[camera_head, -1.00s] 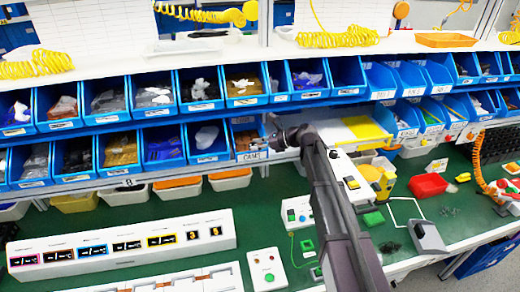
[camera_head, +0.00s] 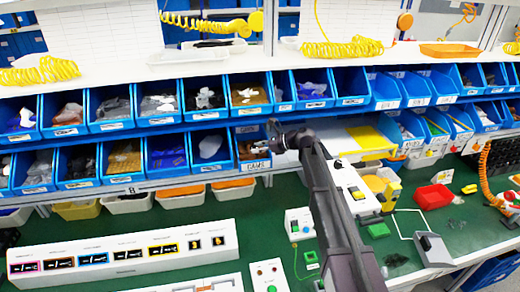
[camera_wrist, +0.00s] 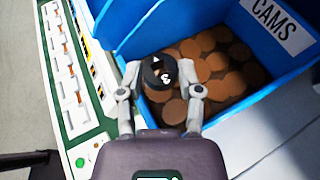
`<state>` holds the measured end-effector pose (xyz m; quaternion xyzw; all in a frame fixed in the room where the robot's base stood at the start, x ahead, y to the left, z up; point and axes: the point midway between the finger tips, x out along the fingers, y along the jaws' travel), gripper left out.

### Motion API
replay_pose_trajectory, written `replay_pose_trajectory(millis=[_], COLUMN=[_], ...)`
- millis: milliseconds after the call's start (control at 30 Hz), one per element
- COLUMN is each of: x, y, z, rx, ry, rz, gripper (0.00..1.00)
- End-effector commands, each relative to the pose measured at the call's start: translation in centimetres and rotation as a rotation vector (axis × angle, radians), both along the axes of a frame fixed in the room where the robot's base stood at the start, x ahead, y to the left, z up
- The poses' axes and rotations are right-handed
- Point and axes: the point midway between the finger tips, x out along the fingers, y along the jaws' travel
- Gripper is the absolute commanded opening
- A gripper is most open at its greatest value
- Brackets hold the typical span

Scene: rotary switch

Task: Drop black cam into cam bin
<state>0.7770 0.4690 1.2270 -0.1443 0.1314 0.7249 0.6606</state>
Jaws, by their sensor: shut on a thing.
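In the wrist view my gripper (camera_wrist: 160,88) is shut on a small round black cam (camera_wrist: 157,70) with white marks on its face. The black cam is held over the near left part of the blue cam bin (camera_wrist: 225,18), labelled CAMS. The bin holds many brown round cams (camera_wrist: 215,65). In the head view my gripper (camera_head: 272,130) is at the front of the cam bin (camera_head: 255,164) in the lower row of bins. The black cam cannot be made out there.
More blue bins (camera_head: 167,152) stand in two rows beside the cam bin. A white panel (camera_head: 125,252) with several displays lies on the green bench (camera_head: 270,236) below. A red bin (camera_head: 433,196) is at the right.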

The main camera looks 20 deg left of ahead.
Motion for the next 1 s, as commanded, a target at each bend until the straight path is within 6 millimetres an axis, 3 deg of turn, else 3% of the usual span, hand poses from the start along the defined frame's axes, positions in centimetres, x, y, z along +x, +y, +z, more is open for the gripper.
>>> replay_pose_trajectory(millis=[133, 167, 267, 1000], x=[-0.02, -0.03, -0.03, -0.06], y=[0.02, 0.02, 0.03, 0.06], z=[0.0, 0.0, 0.01, 0.0], rx=[0.0, 0.0, 0.0, 0.0], ry=[0.0, 0.0, 0.0, 0.0], rz=[0.0, 0.0, 0.001, 0.001], gripper=[0.29, 0.56, 0.85, 0.87])
